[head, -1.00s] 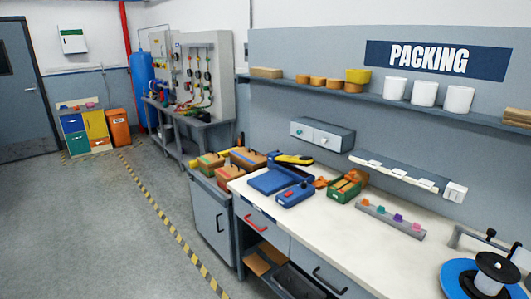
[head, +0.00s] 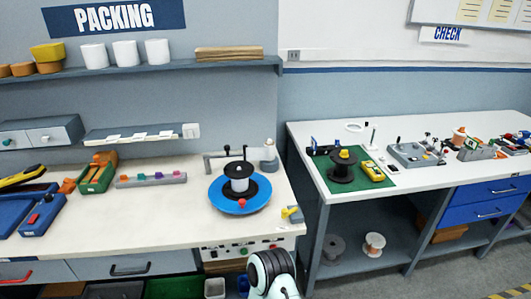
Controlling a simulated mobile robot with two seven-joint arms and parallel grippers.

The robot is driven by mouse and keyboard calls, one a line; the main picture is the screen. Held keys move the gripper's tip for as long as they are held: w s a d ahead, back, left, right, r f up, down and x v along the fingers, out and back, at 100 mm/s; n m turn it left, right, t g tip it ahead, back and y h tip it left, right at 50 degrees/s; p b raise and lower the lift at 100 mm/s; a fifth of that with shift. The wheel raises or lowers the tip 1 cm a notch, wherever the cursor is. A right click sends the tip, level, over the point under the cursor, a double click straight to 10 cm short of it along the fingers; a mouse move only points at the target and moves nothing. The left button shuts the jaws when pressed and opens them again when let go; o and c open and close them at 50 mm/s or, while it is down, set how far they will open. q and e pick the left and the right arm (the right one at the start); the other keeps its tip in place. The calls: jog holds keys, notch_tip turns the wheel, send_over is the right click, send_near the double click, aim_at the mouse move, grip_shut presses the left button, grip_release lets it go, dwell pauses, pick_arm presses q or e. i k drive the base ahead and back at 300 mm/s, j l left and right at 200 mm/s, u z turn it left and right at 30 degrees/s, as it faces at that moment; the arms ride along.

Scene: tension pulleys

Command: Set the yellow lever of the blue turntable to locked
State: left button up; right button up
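The blue turntable (head: 222,204) lies on the white packing bench near its right end. A black and white spool (head: 240,184) stands on it, and a small red knob shows at its front. A small yellow lever (head: 286,212) with a grey part stands at the bench's front right corner, just right of the turntable. It is too small to tell which setting it is in. Neither gripper is in view.
A rounded white and dark part, apparently of my own arm, rises at the bottom centre before the bench. A rack of coloured clips (head: 151,180) and a green box (head: 97,178) lie left.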

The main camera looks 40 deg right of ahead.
aim_at(284, 212)
jog(key=z, duration=1.25)
